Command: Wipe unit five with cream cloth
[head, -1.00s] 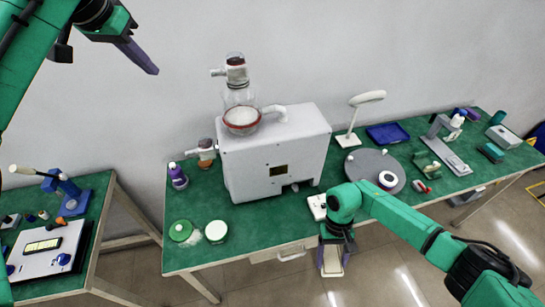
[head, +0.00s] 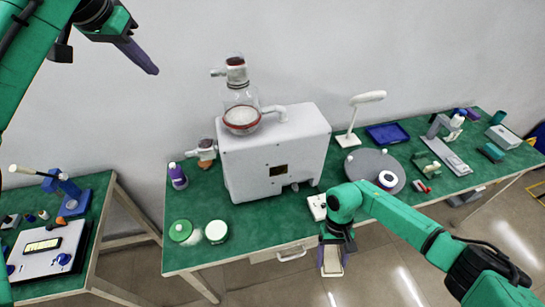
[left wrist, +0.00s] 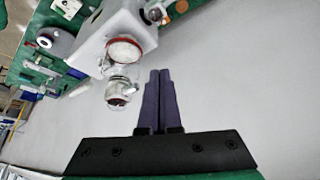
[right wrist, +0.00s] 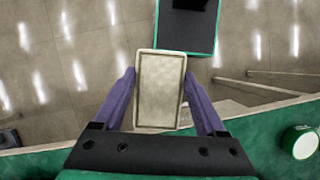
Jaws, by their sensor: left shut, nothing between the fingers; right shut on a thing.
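A cream rectangular pad, which looks like the folded cream cloth (right wrist: 160,90), is between the fingers of my right gripper (right wrist: 158,100). In the head view the cloth (head: 332,262) hangs just in front of the table's front edge, over the floor. My right gripper is shut on it. A large pale grey pump unit (head: 265,150) with a glass vessel (head: 241,119) on top stands on the green table, left of my right arm. I cannot read a number on it. My left gripper (head: 150,68) is shut and empty, high at the upper left, away from the table.
Two round green-and-white containers (head: 216,231) and a purple bottle (head: 177,176) stand left of the pump. A grey disc (head: 378,163), a white lamp (head: 350,138) and a blue tray (head: 387,134) are to its right. A second green table (head: 84,212) is at the far left.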

